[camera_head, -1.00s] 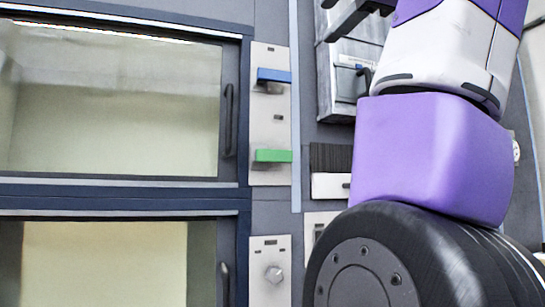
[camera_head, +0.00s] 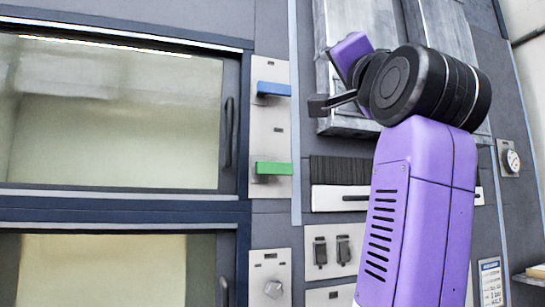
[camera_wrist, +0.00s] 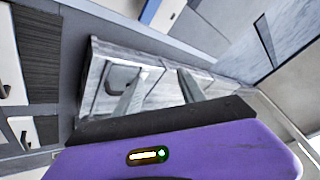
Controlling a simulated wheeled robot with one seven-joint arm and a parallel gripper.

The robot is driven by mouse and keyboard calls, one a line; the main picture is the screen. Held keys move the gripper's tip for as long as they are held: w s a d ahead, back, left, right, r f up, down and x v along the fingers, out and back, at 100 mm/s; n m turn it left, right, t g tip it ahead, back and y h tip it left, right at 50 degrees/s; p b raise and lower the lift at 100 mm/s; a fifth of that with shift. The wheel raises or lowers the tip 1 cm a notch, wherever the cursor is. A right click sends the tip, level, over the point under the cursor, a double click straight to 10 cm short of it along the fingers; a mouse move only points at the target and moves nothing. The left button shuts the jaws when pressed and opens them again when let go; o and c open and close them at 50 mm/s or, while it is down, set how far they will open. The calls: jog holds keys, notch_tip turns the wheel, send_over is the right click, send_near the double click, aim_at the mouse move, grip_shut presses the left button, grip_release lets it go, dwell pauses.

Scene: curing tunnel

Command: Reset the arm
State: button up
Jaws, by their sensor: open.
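My arm, purple with black joints, rises at the right of the head view and bends at a black joint. My gripper (camera_head: 320,105) is in front of the metal cabinet on the wall, seen mostly edge-on. In the wrist view, my gripper (camera_wrist: 160,82) shows two grey fingers spread apart with nothing between them. Part of the gripper is hidden behind the arm's joint in the head view.
An oven-like unit with an upper window (camera_head: 115,125) and a lower window (camera_head: 105,270) fills the left. Beside it is a panel with a blue handle (camera_head: 273,89) and a green handle (camera_head: 273,168). A metal cabinet (camera_head: 345,30), a gauge (camera_head: 511,159) and switches (camera_head: 332,250) are on the wall.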

jog(key=w+f+n, duration=0.2)
jog(key=w+f, duration=0.1)
jog(key=f, duration=0.9)
jog(key=s+d+f+n, duration=0.1)
jog(key=s+f+n, duration=0.2)
jog(key=f, duration=1.4)
jog(key=s+d+f+n, duration=0.1)
jog(key=s+f+n, duration=0.2)
jog(key=f, duration=1.3)
jog(key=s+d+f+n+g, duration=0.3)
jog(key=s+f, duration=1.3)
jog(key=f, duration=0.2)
jog(key=s+d+f+g, duration=0.1)
jog(key=s+f+g, duration=0.1)
jog(key=s+f, duration=0.3)
jog(key=s+d+f+m+g+h, duration=0.1)
jog(key=s+f, duration=0.3)
jog(key=s, duration=0.7)
jog(key=s+d+f+g+h, duration=0.1)
jog(key=s+f+g, duration=0.3)
jog(key=s, duration=0.5)
jog(key=shift+d+f+m, duration=0.15)
jog(key=shift+f+m, duration=0.15)
jog(key=shift+f, duration=0.55)
